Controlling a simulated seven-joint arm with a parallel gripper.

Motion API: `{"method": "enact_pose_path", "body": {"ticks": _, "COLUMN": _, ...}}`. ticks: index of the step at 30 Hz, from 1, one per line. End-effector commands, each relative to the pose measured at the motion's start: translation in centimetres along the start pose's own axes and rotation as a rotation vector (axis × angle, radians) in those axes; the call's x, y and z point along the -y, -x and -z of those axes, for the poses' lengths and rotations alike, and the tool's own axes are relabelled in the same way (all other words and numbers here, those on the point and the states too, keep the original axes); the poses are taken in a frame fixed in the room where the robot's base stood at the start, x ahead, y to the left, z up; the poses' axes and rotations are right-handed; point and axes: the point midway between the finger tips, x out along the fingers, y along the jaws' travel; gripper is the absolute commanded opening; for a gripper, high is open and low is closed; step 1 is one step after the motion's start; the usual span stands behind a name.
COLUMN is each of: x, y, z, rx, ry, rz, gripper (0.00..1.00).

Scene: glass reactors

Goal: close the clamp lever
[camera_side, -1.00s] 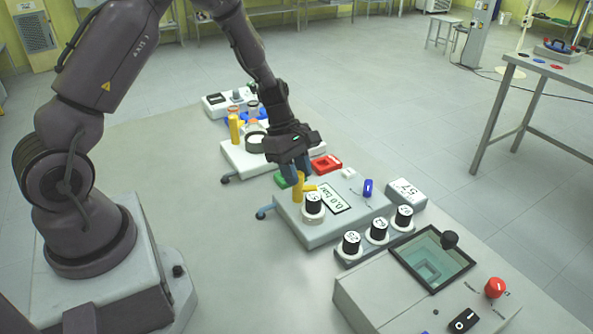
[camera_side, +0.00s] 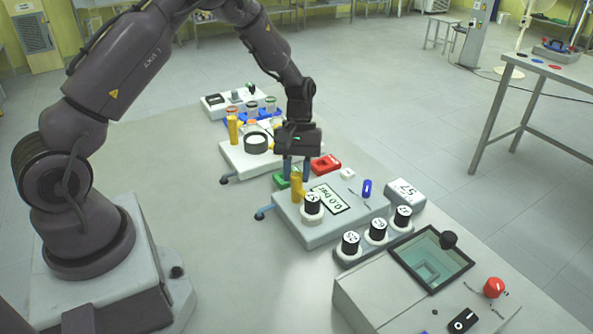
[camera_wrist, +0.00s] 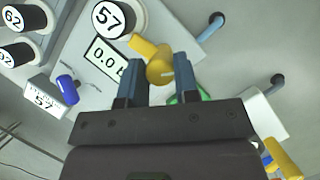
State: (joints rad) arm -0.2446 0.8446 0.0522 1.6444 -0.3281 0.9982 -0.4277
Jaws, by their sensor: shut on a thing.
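The yellow clamp lever (camera_side: 297,187) stands at the left part of the grey device with the "0.0 bar" display, beside a black-topped knob marked 57 (camera_side: 313,204). My gripper (camera_side: 292,179) points straight down over it. In the wrist view the lever (camera_wrist: 159,66) sits between the two blue-grey fingers of my gripper (camera_wrist: 160,76), which are shut on its round body. Its short arm (camera_wrist: 142,45) sticks out toward the 57 knob (camera_wrist: 115,17). The fingertips partly hide the lever's base.
A second device with a yellow post (camera_side: 233,129) stands behind. A red block (camera_side: 325,164) and a green part (camera_side: 281,180) lie close to my gripper. Several numbered black-topped weights (camera_side: 377,230) stand in front. The table at left (camera_side: 170,165) is clear.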

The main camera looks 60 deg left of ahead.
Motion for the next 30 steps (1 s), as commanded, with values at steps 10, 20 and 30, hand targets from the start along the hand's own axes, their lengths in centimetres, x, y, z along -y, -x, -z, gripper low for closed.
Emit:
{"method": "enact_pose_path", "body": {"ticks": 10, "x": 0.02, "y": 0.09, "z": 0.04, "rx": -0.001, "ry": -0.133, "rz": 0.057, "gripper": 0.05}}
{"method": "enact_pose_path", "body": {"ticks": 20, "x": 0.0, "y": 0.1, "z": 0.04, "rx": -0.001, "ry": -0.159, "rz": 0.067, "gripper": 0.05}}
{"method": "enact_pose_path", "body": {"ticks": 30, "x": -0.01, "y": 0.08, "z": 0.03, "rx": -0.001, "ry": -0.158, "rz": 0.066, "gripper": 0.52}}
